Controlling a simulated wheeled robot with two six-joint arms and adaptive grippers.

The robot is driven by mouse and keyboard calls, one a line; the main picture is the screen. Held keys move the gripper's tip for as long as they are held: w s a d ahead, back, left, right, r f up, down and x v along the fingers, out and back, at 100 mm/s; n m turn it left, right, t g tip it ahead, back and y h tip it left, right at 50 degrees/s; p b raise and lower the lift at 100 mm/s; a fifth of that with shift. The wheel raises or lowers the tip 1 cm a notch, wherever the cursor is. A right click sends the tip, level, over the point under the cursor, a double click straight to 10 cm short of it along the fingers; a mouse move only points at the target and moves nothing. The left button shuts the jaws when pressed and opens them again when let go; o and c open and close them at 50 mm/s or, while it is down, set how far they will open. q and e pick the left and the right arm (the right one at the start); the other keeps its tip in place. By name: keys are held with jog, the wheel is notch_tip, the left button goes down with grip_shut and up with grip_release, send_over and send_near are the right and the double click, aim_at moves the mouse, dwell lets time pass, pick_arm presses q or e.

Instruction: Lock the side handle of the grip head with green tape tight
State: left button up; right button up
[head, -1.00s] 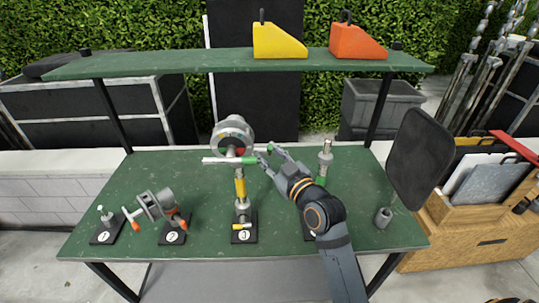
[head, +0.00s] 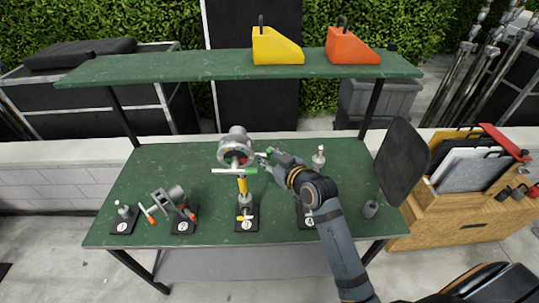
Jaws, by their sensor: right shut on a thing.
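The grip head (head: 233,150) is a round silver clamp on top of the yellow-banded stand (head: 243,186) numbered 3. A bar handle (head: 228,171) with a green right end crosses just below the head. My right gripper (head: 266,157) is at the right side of the head and shut on the green-taped side handle (head: 263,153). The fingers hide much of that handle, so its exact angle cannot be told. My left gripper is not in view.
Stands 1 (head: 124,219) and 2 (head: 183,219) are on the left of the green table (head: 290,236). Another stand (head: 318,158) is partly behind my right arm. A black paddle (head: 402,160) stands at the right. A shelf (head: 200,69) with yellow and orange wedges spans above.

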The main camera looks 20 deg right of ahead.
jog(key=o, duration=0.8)
jog(key=shift+f, duration=0.1)
jog(key=o, duration=0.5)
jog(key=shift+w+a, duration=0.15)
jog(key=shift+a, duration=0.05)
jog(key=shift+c, duration=0.2)
jog(key=shift+d, duration=0.1)
jog(key=shift+s+d, duration=0.1)
jog(key=shift+s, duration=0.25)
jog(key=v, duration=0.7)
jog(key=shift+w, duration=0.1)
